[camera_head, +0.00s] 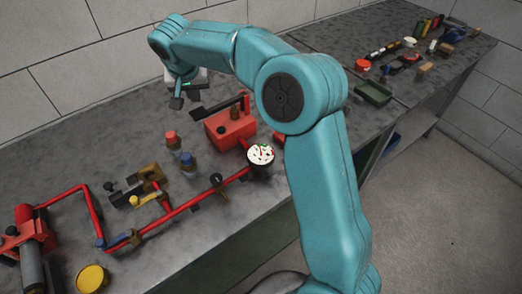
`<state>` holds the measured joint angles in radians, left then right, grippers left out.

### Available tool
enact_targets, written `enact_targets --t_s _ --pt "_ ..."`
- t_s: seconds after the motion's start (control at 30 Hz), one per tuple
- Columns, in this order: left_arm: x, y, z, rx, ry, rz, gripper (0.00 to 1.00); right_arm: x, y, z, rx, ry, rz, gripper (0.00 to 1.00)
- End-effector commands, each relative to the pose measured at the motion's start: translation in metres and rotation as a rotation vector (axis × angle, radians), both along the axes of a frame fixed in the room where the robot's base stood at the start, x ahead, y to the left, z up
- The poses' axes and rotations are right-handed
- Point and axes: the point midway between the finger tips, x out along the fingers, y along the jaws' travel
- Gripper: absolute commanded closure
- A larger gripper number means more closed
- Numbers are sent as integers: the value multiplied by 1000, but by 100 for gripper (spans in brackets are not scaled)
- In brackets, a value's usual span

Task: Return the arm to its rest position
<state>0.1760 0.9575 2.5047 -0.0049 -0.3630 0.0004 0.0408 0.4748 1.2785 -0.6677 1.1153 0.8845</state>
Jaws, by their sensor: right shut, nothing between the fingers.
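My right arm (329,190) is teal and rises from the lower right, bending at a large round joint and reaching left above the workbench. My right gripper (183,102) is at the end of this arm, pointing down above the back of the bench. It is shut and empty, and stands behind and left of the red pump box (229,127), apart from it. My left gripper is not in view.
The grey workbench (70,162) carries red piping (197,200), a round white gauge (261,155), valves and a yellow-capped part (91,278). A further bench holds a green tray (373,93) and several small parts. The floor at right is clear.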

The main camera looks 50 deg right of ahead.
Motion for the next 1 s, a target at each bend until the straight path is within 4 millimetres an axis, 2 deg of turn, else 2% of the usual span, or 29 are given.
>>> enact_targets --t_s 0.03,0.2,0.77,0.87,1.0 --pt "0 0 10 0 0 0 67 0 0 11 0 -1 0 100" --pt "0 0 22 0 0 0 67 0 0 27 0 -1 0 100" --pt "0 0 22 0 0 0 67 0 0 27 1 -1 0 100" --pt "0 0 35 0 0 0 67 0 0 40 0 -1 0 100" --pt "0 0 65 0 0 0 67 0 0 70 0 -1 0 100"
